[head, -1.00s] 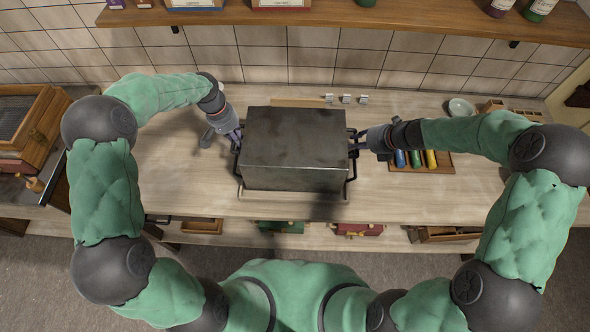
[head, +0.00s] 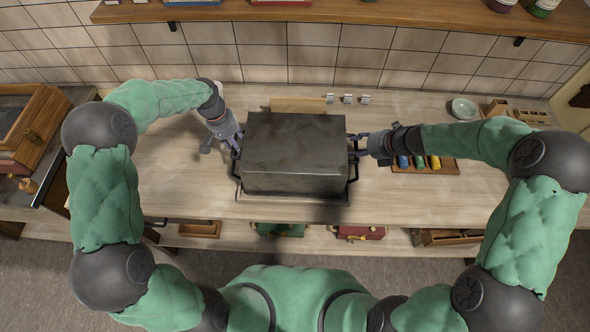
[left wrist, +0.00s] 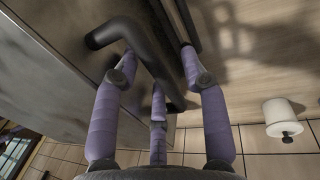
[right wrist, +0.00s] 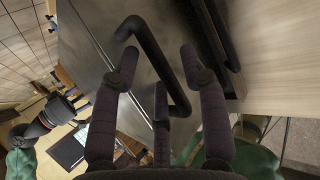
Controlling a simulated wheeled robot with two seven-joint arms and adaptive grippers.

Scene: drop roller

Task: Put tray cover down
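The tray cover (head: 293,150) is a dark, worn metal box with a black bar handle on each side. It sits level over a tray (head: 290,196), whose rim shows at the front; the cover hides whatever is inside. My left gripper (head: 236,145) is at the cover's left side. In the left wrist view its fingers (left wrist: 157,62) are spread around the left handle (left wrist: 140,45), not closed on it. My right gripper (head: 357,146) is at the right side. In the right wrist view its fingers (right wrist: 157,60) are spread around the right handle (right wrist: 155,55).
A wooden rack with coloured rollers (head: 420,164) lies right of the cover, under my right arm. A shelf (head: 330,11) spans the wall. The counter (head: 165,180) left of the cover is mostly clear.

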